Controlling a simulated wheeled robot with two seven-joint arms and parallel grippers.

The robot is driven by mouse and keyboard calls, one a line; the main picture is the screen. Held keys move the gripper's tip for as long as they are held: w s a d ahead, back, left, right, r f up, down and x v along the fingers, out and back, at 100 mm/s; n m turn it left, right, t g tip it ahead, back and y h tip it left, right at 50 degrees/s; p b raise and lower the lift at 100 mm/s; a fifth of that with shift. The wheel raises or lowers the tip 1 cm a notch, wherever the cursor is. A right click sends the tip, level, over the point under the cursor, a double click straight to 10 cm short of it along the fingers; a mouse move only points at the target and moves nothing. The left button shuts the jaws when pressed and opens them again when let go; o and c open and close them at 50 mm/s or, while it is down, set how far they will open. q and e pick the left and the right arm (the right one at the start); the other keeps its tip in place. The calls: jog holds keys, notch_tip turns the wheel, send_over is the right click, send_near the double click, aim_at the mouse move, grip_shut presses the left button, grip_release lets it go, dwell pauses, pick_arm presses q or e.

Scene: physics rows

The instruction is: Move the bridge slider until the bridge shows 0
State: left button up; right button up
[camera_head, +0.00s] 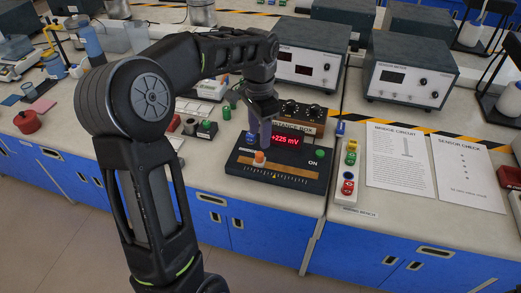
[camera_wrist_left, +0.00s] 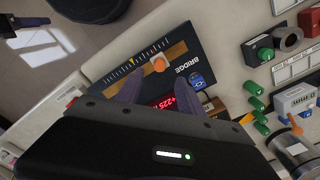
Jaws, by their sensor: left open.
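The bridge (camera_head: 310,176) is a dark box on the bench with a red display (camera_head: 286,139) reading +225 mV. Its orange slider knob (camera_head: 259,157) sits left of the middle of a track, above a scale (camera_head: 275,177) with a yellow mark near its centre. In the left wrist view the knob (camera_wrist_left: 158,63) lies just beyond the fingertips, apart from them. My left gripper (camera_head: 262,143) is open and empty, pointing down above the bridge just behind the knob. Its two fingers (camera_wrist_left: 160,88) show in the left wrist view, with the display partly visible between them.
A resistance box (camera_head: 300,115) stands behind the bridge. A terminal strip (camera_head: 349,168) and printed sheets (camera_head: 398,157) lie to its right. Small green and black components (camera_head: 207,129) lie to its left. The bench's front edge is close in front of the bridge.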

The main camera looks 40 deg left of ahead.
aim_at(259, 154)
pick_arm(q)
notch_tip(259, 154, down, 8)
jog(key=shift+r, duration=0.2)
jog(key=shift+c, duration=0.3)
grip_shut()
dwell(0.3)
dwell(0.9)
